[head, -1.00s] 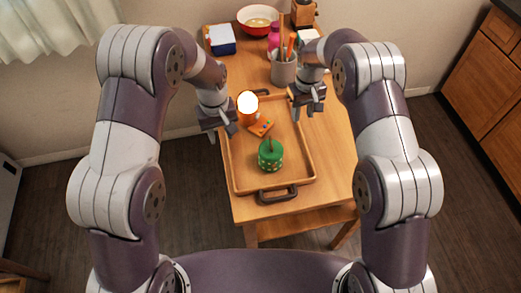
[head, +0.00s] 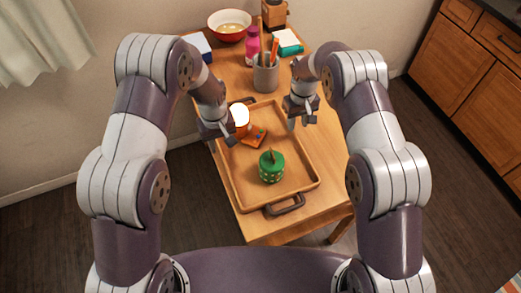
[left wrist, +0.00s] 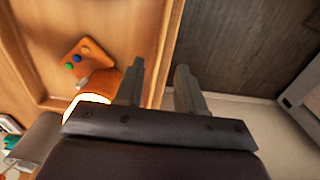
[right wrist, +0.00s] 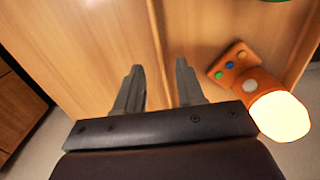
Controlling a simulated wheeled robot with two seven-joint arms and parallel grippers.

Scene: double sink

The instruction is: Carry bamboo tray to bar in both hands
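The brown bamboo tray (head: 233,187) lies on the wooden table, with a dark handle at its near end (head: 285,205) and another at its far end. On it stand a green dotted pot-like object (head: 271,167) and an orange lamp (head: 240,117) with a glowing white top and buttoned base. My left gripper (head: 217,139) is open at the tray's left side; in the left wrist view its fingers (left wrist: 157,84) straddle the rim's line. My right gripper (head: 301,122) is open by the right side; its fingers (right wrist: 158,84) lie either side of the rim's line. Contact is unclear.
Behind the tray stand a grey utensil cup (head: 265,76), a pink bottle (head: 252,47), a red bowl (head: 229,25) and a green-and-white box (head: 288,42). Wooden cabinets (head: 470,75) stand at the right. Dark floor (head: 440,200) is clear between table and cabinets.

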